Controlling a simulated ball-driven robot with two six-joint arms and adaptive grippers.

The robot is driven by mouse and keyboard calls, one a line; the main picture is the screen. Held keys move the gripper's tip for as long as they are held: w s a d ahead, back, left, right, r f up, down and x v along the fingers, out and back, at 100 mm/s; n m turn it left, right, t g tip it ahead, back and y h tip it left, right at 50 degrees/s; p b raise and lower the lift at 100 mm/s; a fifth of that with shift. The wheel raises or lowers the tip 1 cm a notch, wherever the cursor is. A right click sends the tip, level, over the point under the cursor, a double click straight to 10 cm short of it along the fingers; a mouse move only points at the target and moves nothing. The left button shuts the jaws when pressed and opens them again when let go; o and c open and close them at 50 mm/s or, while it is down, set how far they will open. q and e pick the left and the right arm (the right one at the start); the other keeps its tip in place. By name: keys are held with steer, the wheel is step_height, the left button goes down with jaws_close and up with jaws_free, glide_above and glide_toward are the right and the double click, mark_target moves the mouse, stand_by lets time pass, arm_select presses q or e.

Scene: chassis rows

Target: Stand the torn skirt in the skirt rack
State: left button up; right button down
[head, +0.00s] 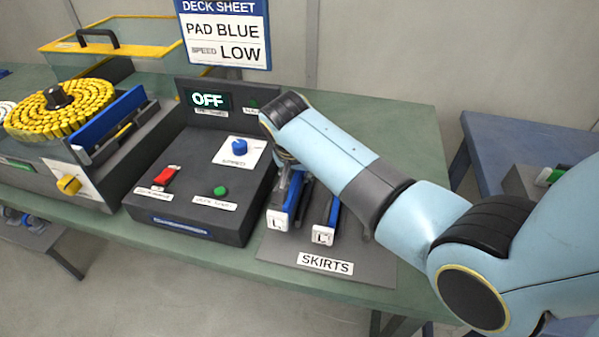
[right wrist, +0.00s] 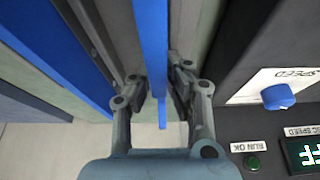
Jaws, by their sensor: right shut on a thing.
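My right gripper (head: 288,180) is at the left slot of the skirt rack, partly hidden by my arm. In the right wrist view its fingers (right wrist: 160,88) are shut on a long blue strip, a skirt (right wrist: 150,35). No tear can be made out on it. The grey skirt rack (head: 342,277), labelled SKIRTS, has two long holders with white end faces. The held skirt is at the left holder; whether it is fully seated cannot be told. Another blue strip (head: 334,214) shows at the right holder. My left gripper is not in view.
Left of the rack stands a dark control box (head: 190,190) with a red switch, green button, blue knob and OFF display. The green table (head: 400,140) is clear behind my arm.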

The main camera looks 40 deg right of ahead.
steer(key=shift+f+b, duration=0.55)
steer(key=shift+f, duration=0.35)
steer(key=c, duration=1.3)
jaws_free()
steer(key=shift+f, duration=0.1)
steer(key=shift+o, duration=0.2)
steer(key=v, duration=1.2)
